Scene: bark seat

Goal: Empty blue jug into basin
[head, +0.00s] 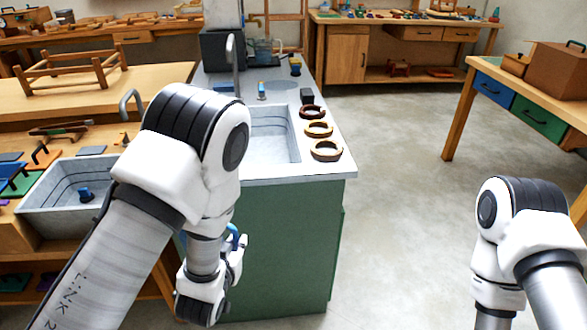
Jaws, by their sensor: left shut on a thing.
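My left gripper (236,252) hangs low in front of the counter's green side, mostly behind my own wrist. It is shut on a blue thing (242,240), which shows only as a small curved piece and looks like part of the blue jug. The rest of it is hidden, so its tilt and contents cannot be told. A pale sink basin (280,140) is set in the counter, above and beyond the gripper. A separate grey trough (40,212) with a small blue item inside stands at the left. My right arm shows at the lower right, its gripper outside the picture.
A grey tap (236,62) rises behind the sink. Several brown rings (326,151) lie along the counter's right edge. A wooden bench (150,78) with a rack stands at the left, and a table with drawers (490,88) at the right. The floor between is clear.

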